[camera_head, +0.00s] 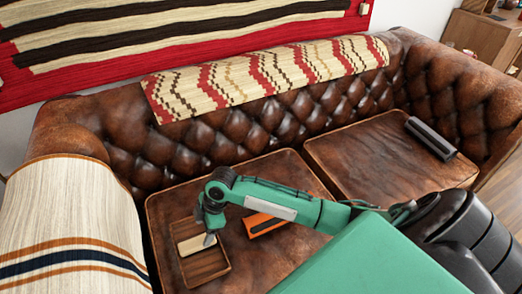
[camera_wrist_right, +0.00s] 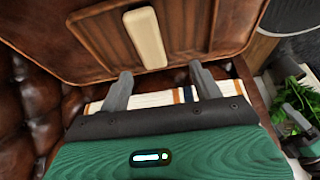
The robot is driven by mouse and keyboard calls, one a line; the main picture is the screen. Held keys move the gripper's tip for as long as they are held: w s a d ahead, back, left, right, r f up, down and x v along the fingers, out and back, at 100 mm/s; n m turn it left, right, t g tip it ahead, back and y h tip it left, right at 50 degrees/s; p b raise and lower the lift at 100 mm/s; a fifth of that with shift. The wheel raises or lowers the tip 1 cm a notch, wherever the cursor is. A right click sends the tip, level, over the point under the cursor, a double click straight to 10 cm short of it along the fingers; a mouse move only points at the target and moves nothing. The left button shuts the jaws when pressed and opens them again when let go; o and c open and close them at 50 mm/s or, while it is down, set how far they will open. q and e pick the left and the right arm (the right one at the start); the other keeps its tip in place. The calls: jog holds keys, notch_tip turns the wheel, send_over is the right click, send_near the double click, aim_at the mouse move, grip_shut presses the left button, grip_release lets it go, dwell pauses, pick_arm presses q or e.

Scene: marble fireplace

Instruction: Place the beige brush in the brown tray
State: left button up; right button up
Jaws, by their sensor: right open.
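The beige brush (camera_head: 193,243) lies in the brown tray (camera_head: 219,270) on the left seat cushion, toward the tray's far end. In the right wrist view the brush (camera_wrist_right: 147,38) shows as a pale bar, with the tray's wooden floor (camera_wrist_right: 187,30) beside it. My right gripper (camera_head: 210,239) is over the tray, close to the brush. In the wrist view its two fingers (camera_wrist_right: 162,88) are apart, nothing is between them, and the brush is beyond the fingertips. My left gripper is not in view.
An orange and black object (camera_head: 264,224) lies right of the tray, partly behind my right arm. A dark long object (camera_head: 431,138) lies on the right cushion (camera_head: 370,160). A striped blanket (camera_head: 75,225) covers the left armrest. The tufted backrest (camera_head: 200,140) rises behind.

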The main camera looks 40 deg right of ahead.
jog(key=s+a+f+m+t, duration=0.15)
jog(key=s+m, duration=0.45)
jog(key=s, duration=0.6)
jog(key=s+d+r+m+t+h, duration=0.1)
jog(key=s+d+r+m+h, duration=0.1)
jog(key=s+d+m, duration=0.5)
jog(key=s+d+h, duration=0.1)
jog(key=s, duration=0.3)
jog(key=shift+h, duration=0.3)
jog(key=shift+s, duration=0.1)
